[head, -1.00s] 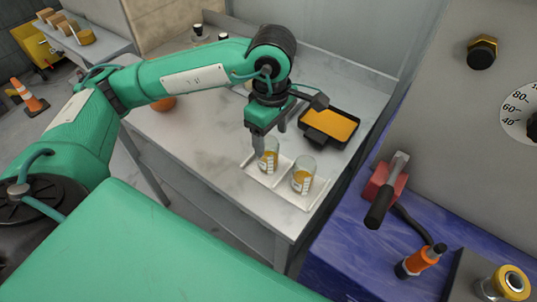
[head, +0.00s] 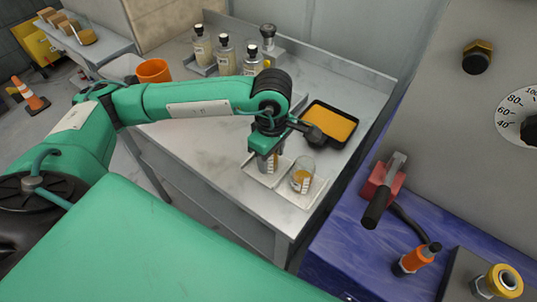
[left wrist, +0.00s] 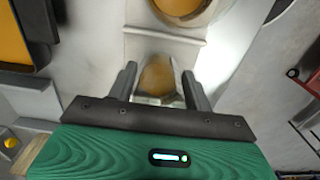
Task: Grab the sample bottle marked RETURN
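Two clear glass vessels with amber contents and white labels stand on a white tray (head: 261,179). The right vessel (head: 302,178) is in plain view, but its label is too small to read. My left gripper (head: 267,165) points down over the left vessel and largely hides it in the head view. In the left wrist view my gripper's fingers (left wrist: 160,82) stand on either side of that vessel (left wrist: 157,77), open, with narrow gaps visible. Several black-capped, labelled bottles (head: 226,54) stand at the back of the table; no RETURN mark is readable. My right gripper is out of view.
A black tray with an orange-yellow surface (head: 331,122) lies right of my gripper. An orange cup (head: 154,71) stands behind my forearm. A red-based lever (head: 384,188) and blue bench are at right. The table front (head: 215,160) is clear.

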